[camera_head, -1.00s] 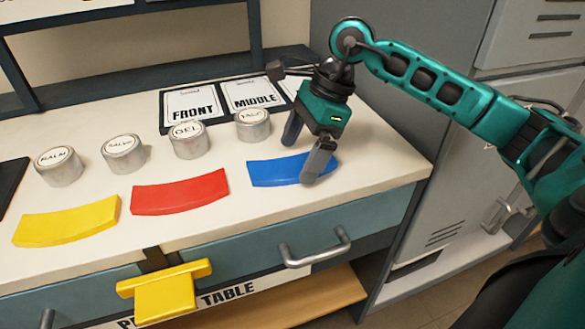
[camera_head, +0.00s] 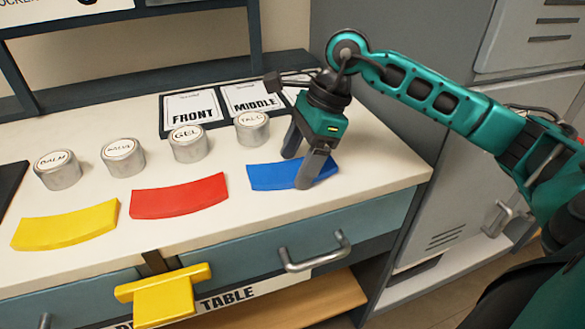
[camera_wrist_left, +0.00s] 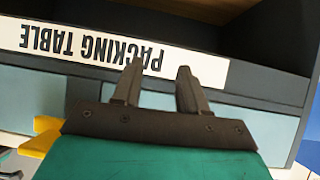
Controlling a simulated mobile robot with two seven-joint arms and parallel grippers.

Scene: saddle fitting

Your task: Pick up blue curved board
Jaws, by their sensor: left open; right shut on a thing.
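The blue curved board (camera_head: 271,175) lies flat on the light tabletop, to the right of the red board. My right gripper (camera_head: 301,172) is over the board's right part, one finger in front of it and the other behind. It is shut on the board, which still looks to be resting on the table. The near finger hides part of the board. My left gripper (camera_wrist_left: 158,85) shows only in the left wrist view, open and empty, in front of the packing table's lower front.
A red curved board (camera_head: 180,196) and a yellow curved board (camera_head: 66,225) lie to the left. Several round tins, among them the GEL tin (camera_head: 189,145), stand behind. A yellow T-shaped piece (camera_head: 164,293) juts out at the table front beside a drawer handle (camera_head: 315,254). Grey lockers stand right.

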